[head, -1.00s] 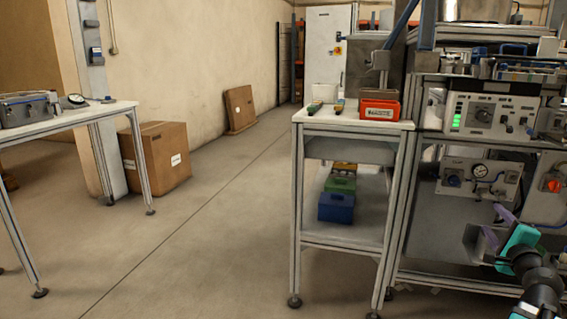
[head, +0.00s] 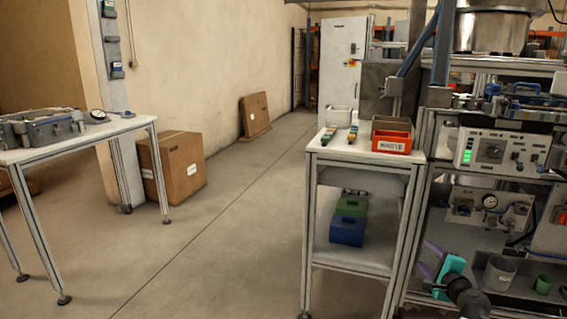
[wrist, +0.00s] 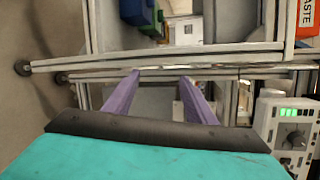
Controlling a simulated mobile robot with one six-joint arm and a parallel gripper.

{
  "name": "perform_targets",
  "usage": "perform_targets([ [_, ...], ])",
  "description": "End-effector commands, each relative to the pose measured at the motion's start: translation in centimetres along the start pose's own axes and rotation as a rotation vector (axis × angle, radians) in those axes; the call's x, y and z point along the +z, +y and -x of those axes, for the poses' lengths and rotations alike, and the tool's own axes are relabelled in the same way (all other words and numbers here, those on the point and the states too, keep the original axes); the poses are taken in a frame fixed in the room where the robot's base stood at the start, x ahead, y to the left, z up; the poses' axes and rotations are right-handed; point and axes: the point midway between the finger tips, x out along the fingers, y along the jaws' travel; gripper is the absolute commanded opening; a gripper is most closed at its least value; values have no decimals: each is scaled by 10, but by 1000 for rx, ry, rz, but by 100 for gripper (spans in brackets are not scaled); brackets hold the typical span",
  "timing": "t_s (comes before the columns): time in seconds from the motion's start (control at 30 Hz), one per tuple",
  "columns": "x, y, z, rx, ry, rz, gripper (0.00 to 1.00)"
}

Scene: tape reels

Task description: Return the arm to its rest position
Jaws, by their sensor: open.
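My gripper (head: 430,262) shows at the lower right of the head view, with purple fingers and a teal body. In the wrist view, its two purple fingers (wrist: 158,92) stand apart with nothing between them. The gripper is in front of the machine rack (head: 409,235), and it looks clear of the small side table (head: 330,148) to its left. Part of my dark arm shows behind the teal body at the bottom edge of the head view.
The side table holds a red bin (head: 392,143) marked WASTE; blue (head: 347,231) and green boxes (head: 352,206) sit on its lower shelf. A grey cup (head: 500,273) and a green cup (head: 543,284) stand right of my gripper. The floor at left centre is clear.

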Motion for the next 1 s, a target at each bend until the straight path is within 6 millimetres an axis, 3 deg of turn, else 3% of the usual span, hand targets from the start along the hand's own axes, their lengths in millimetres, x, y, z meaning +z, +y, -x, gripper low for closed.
perform_targets([
  [0.03, 16, 5, -4, 32, -18, 5, 51],
  [0.3, 84, 66, -16, 195, -111, 61, 51],
  [0.57, 149, 133, -7, 371, -216, 156, 51],
  [0.77, 195, 189, 16, 519, -313, 254, 51],
  [1.0, 243, 257, 63, 708, -448, 400, 51],
])
